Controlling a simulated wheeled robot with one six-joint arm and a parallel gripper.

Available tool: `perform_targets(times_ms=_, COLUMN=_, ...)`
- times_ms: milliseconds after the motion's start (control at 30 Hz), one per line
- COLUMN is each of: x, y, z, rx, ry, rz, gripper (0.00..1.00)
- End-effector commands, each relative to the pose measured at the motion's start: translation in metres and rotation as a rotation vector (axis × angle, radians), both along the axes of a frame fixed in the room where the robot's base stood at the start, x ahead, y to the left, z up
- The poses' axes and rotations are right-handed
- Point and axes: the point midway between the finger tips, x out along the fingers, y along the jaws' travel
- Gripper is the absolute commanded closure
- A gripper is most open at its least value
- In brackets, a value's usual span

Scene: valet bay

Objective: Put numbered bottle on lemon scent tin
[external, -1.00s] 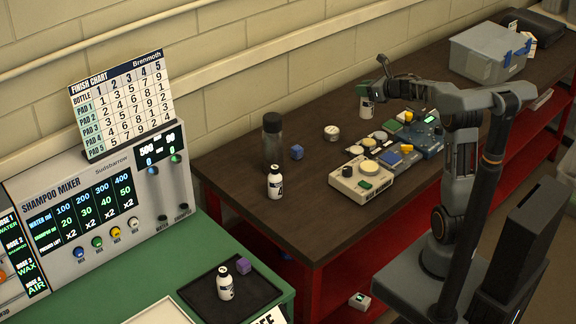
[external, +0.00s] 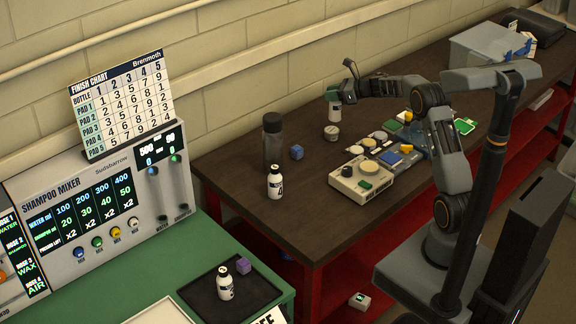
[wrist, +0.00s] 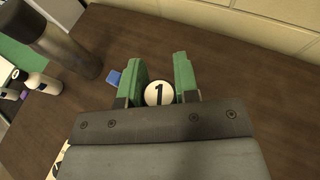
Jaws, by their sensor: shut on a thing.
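My gripper (external: 341,95) has green fingers and is shut on a white bottle (external: 335,114), held upright. In the wrist view the bottle's round top (wrist: 158,94), marked with a 1, shows between the fingertips (wrist: 158,80). A small round silver tin (external: 331,133) stands on the dark brown table directly below the bottle in the external view. I cannot tell whether the bottle's base touches it or is just above it. The tin's label is too small to read, and the tin is hidden in the wrist view.
A dark tall bottle (external: 272,143), a blue cube (external: 296,152) and another white bottle (external: 274,183) stand to the left. A beige device (external: 361,180) and several pads are to the right. A third white bottle (external: 225,284) and a purple cube (external: 243,266) are on a black tray (external: 262,291).

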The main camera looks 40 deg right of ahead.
Motion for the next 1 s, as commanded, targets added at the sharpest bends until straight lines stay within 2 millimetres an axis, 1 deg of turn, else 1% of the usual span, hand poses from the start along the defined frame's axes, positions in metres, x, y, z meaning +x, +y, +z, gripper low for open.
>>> perform_targets(times_ms=100, x=0.009, y=-0.002, z=-0.01, rx=0.001, ry=-0.001, rz=0.0, gripper=1.0)
perform_targets(times_ms=367, x=0.019, y=-0.004, z=-0.022, rx=0.001, ry=0.0, rz=0.0, gripper=1.0)
perform_targets(times_ms=500, x=0.019, y=-0.004, z=-0.039, rx=0.002, ry=0.002, rz=-0.001, gripper=1.0)
perform_targets(times_ms=633, x=0.019, y=-0.004, z=-0.05, rx=0.001, ry=0.0, rz=0.0, gripper=1.0)
perform_targets(times_ms=1000, x=0.019, y=-0.004, z=-0.055, rx=-0.001, ry=-0.002, rz=-0.001, gripper=1.0)
